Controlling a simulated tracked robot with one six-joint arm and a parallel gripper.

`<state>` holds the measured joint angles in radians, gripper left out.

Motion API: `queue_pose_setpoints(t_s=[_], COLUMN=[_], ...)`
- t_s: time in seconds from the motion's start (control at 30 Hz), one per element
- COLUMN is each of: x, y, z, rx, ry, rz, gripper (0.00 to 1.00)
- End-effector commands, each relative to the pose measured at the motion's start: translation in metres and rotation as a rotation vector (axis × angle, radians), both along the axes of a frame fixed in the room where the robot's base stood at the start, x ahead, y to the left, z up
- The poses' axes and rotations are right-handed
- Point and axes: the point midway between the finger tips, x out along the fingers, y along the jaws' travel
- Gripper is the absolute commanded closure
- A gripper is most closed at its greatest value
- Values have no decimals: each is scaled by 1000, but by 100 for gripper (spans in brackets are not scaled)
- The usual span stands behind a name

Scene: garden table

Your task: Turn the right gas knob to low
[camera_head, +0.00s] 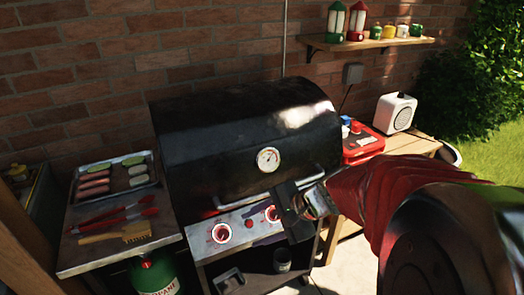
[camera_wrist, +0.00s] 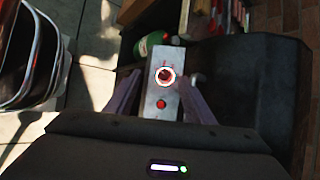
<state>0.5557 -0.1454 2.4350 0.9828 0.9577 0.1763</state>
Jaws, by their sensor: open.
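The black grill (camera_head: 235,135) has a grey front panel with a left knob (camera_head: 222,232), a small red button (camera_head: 249,223) and a right knob (camera_head: 272,214), each knob red-centred with a pale ring. My gripper (camera_head: 292,208) is open, just right of and close to the right knob in the head view; I cannot tell if it touches. In the wrist view my gripper (camera_wrist: 164,78) shows its fingers spread on either side of the panel. The left knob (camera_wrist: 165,75) and red button (camera_wrist: 161,103) show between them; the right knob seems hidden behind my gripper's body. Knob settings are too small to read.
The grill's handle bar (camera_head: 235,204) runs just above the panel. The left side shelf (camera_head: 80,250) holds a tray (camera_head: 86,181) of food, red tongs (camera_head: 110,220) and a brush (camera_head: 120,234). A green propane tank (camera_head: 153,275) stands below. A red box (camera_head: 362,147) sits at right.

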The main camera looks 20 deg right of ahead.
Motion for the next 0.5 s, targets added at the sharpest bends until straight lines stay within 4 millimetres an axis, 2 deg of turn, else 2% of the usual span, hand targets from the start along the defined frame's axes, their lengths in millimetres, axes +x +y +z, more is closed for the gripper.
queue_pose_setpoints(t_s=[0.1,0.3,0.37,0.5], x=[18,41,45,47], y=[-32,-96,-119,-177], z=[-11,-28,-35,-53], rx=[144,379,447,601], ry=[21,28,26,10], rz=[-189,-506,-603,-834], gripper=[51,51,51,51])
